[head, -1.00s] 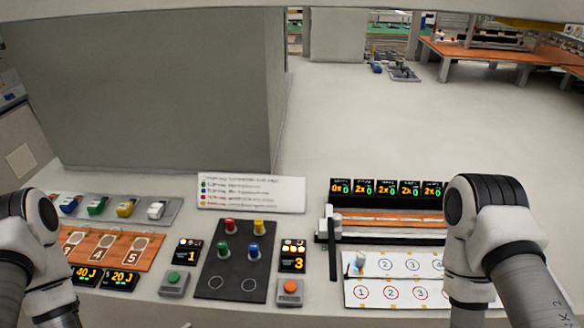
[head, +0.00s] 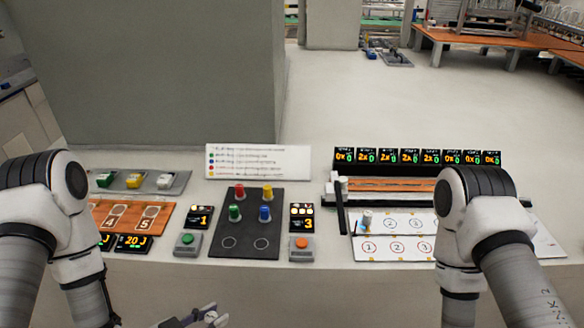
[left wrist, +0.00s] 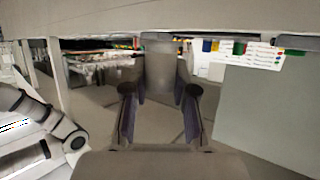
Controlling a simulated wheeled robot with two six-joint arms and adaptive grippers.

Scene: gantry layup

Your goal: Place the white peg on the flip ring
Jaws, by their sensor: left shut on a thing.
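My left gripper (head: 205,316) is at the bottom edge of the head view, below the counter's front edge. Its two fingers also show in the left wrist view (left wrist: 160,112). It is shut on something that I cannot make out. A black mat (head: 242,218) bears red, yellow, green and blue pegs. Two empty white ring outlines (head: 228,242) are at its near end; I cannot tell which is the flip ring. A small whitish upright piece (head: 367,221) stands on the numbered cards at right; I cannot tell whether it is the white peg. My right gripper is out of view.
A green button box (head: 188,244) and an orange button box (head: 301,249) flank the mat. A legend sign (head: 258,161) stands behind it. A grey tray (head: 182,183) with coloured pieces is at left. Displays (head: 415,158) and a rail are at right.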

